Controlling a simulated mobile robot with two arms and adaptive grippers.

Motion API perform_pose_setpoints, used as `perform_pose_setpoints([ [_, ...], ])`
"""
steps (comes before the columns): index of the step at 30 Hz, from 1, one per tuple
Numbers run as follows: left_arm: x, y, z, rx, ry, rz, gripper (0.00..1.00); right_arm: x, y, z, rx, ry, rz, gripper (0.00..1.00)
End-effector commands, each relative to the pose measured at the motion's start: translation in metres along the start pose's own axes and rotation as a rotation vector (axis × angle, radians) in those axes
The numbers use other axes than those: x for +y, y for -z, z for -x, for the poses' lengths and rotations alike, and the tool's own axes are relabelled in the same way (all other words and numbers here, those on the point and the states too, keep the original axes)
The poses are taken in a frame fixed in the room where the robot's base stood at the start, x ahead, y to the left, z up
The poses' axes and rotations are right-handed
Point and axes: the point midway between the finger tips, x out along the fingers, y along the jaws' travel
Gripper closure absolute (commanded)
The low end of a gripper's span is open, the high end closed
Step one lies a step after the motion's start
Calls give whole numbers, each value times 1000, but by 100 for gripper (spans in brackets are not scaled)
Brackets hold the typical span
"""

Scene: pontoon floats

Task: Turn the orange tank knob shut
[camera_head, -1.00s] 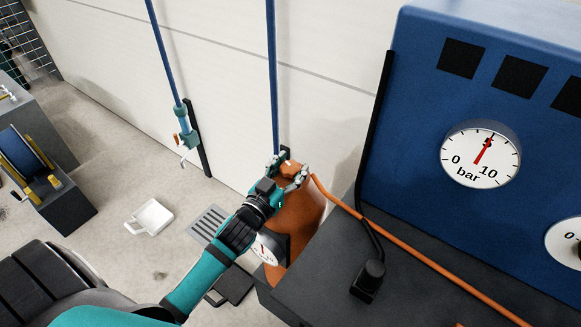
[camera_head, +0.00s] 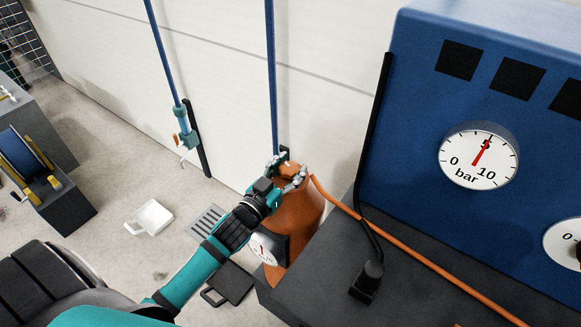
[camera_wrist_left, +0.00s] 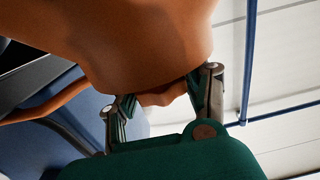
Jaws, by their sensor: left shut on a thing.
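The orange tank (camera_head: 298,218) stands between the white wall and the dark bench, with an orange hose leaving its top. The orange tank knob (camera_head: 290,170) sits at the top of the tank, partly hidden by my fingers. My left gripper (camera_head: 287,173) is at the knob, with one finger on each side of it. In the left wrist view, the two fingers of my left gripper (camera_wrist_left: 162,98) are shut on the knob (camera_wrist_left: 163,97), close against the tank's orange body (camera_wrist_left: 140,35). My right gripper is not in view.
A blue panel (camera_head: 420,150) with a gauge (camera_head: 479,156) reading about 5 bar stands on the dark bench (camera_head: 400,270) at right. The orange hose (camera_head: 400,248) crosses the bench. A white dustpan-like item (camera_head: 152,217) and a floor grate (camera_head: 207,222) lie at left.

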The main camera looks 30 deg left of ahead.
Motion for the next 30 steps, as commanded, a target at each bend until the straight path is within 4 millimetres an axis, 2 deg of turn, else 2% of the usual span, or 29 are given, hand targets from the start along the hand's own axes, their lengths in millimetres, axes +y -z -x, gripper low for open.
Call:
perform_pose_setpoints([
  [8,-1,-2,1,-9,-105,-7,88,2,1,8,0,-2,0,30],
  [14,-3,-3,1,-11,-271,-12,88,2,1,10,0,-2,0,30],
  [20,-4,-5,0,-9,-459,-12,88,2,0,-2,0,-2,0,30],
  [30,-4,-6,-2,-3,-777,-9,88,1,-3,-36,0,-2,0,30],
])
